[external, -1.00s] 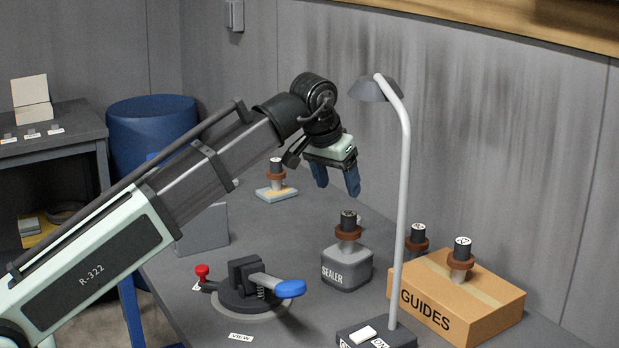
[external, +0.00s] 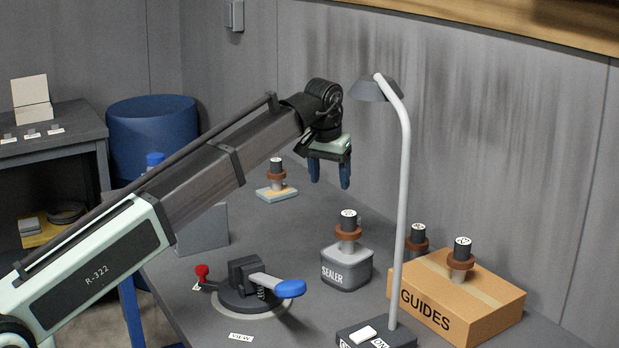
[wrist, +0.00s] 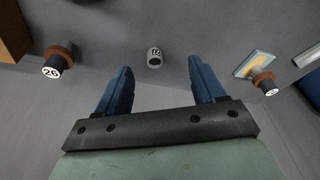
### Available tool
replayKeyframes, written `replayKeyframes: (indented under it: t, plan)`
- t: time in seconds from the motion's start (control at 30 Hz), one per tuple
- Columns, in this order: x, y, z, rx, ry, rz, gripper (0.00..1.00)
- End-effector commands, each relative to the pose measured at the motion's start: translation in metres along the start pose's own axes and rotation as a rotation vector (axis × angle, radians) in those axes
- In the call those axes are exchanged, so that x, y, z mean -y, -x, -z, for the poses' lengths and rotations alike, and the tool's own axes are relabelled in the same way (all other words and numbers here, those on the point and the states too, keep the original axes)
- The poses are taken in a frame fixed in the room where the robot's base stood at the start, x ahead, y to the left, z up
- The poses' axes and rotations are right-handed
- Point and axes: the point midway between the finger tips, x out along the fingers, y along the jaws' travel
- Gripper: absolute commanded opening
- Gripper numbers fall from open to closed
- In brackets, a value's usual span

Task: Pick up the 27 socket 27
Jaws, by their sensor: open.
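My gripper (external: 330,178) is open and empty, fingers down, above the far part of the bench. In the wrist view its two blue fingers (wrist: 160,66) are apart. A small grey socket (wrist: 154,57) stands on the bench beyond and between the fingertips, not touching them; its number is too small to read surely. A black-topped socket with a brown collar, marked 26 (wrist: 54,70), is to the left. Another collared socket (wrist: 267,84) stands on a blue and yellow pad at right; it also shows in the external view (external: 276,172). I cannot surely identify socket 27.
Other collared sockets stand on the SEALER tin (external: 347,270), on the GUIDES box (external: 470,295) and behind that box (external: 418,236). A lamp (external: 404,190) rises in front. A clamp with a blue handle (external: 270,285) sits near the front. The bench below my gripper is mostly clear.

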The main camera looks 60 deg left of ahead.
Motion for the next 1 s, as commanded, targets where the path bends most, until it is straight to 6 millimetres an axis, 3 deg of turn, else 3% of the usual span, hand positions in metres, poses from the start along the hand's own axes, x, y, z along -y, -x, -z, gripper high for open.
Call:
replayKeyframes:
  t: [0.03,0.1,0.37,0.6,1.0]
  plan:
    - [0.001,-0.007,0.017,0.015,-0.023,0.000,0.69]
    - [0.002,-0.014,0.030,0.034,-0.077,-0.001,0.69]
    - [0.000,-0.032,0.062,0.087,-0.340,-0.020,0.69]
    - [-0.012,-0.041,0.090,0.128,-0.745,-0.067,0.69]
    - [-0.023,-0.038,0.104,0.138,-1.503,-0.178,0.69]
